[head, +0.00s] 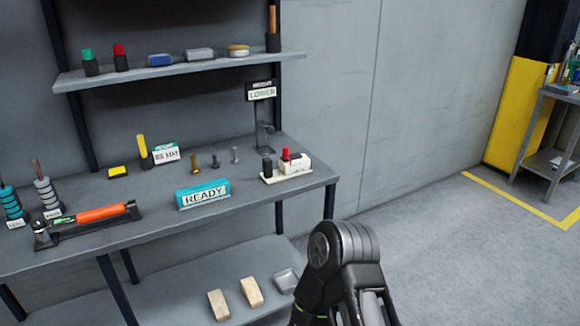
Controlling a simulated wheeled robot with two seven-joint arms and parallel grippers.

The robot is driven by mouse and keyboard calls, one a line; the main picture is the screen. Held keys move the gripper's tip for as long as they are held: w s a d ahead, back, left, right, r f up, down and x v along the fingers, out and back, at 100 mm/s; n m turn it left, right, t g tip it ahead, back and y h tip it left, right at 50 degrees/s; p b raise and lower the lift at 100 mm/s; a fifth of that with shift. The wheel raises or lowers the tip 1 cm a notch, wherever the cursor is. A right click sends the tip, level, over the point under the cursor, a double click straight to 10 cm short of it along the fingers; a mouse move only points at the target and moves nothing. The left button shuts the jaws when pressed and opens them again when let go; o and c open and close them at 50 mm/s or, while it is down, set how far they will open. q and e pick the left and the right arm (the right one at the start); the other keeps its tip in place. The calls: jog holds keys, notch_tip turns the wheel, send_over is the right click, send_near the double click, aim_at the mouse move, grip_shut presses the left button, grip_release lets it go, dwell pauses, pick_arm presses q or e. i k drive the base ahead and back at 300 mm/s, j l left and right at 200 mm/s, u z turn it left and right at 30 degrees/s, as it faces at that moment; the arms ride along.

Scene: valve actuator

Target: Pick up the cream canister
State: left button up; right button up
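I cannot make out a clear canister in cream. A cream box-like item (296,164) stands at the right end of the grey workbench (130,222), on a pale base with a red-topped piece and a black cylinder by it. Two pale tan blocks, one on the left (219,305) and one on the right (251,292), lie on the lower shelf. A black arm link of mine rises at the bottom centre-right, in front of the bench's right end. Neither gripper shows.
A teal READY sign (203,194) and an orange-handled tool (101,213) are on the bench. An upper shelf (180,72) holds several small items. A grey cart (552,130) stands far right. The floor right of the bench is clear.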

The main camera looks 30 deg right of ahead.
aim_at(300, 164)
jog(key=i+l, duration=0.2)
jog(key=l, duration=0.2)
jog(key=i+l, duration=0.15)
jog(key=l, duration=0.2)
jog(key=i+l, duration=0.2)
jog(key=l, duration=0.2)
jog(key=i+l, duration=0.2)
jog(key=l, duration=0.2)
jog(key=i+l, duration=0.2)
jog(key=l, duration=0.2)
jog(key=i+l, duration=0.15)
jog(key=l, duration=0.2)
jog(key=i+l, duration=0.2)
jog(key=l, duration=0.2)
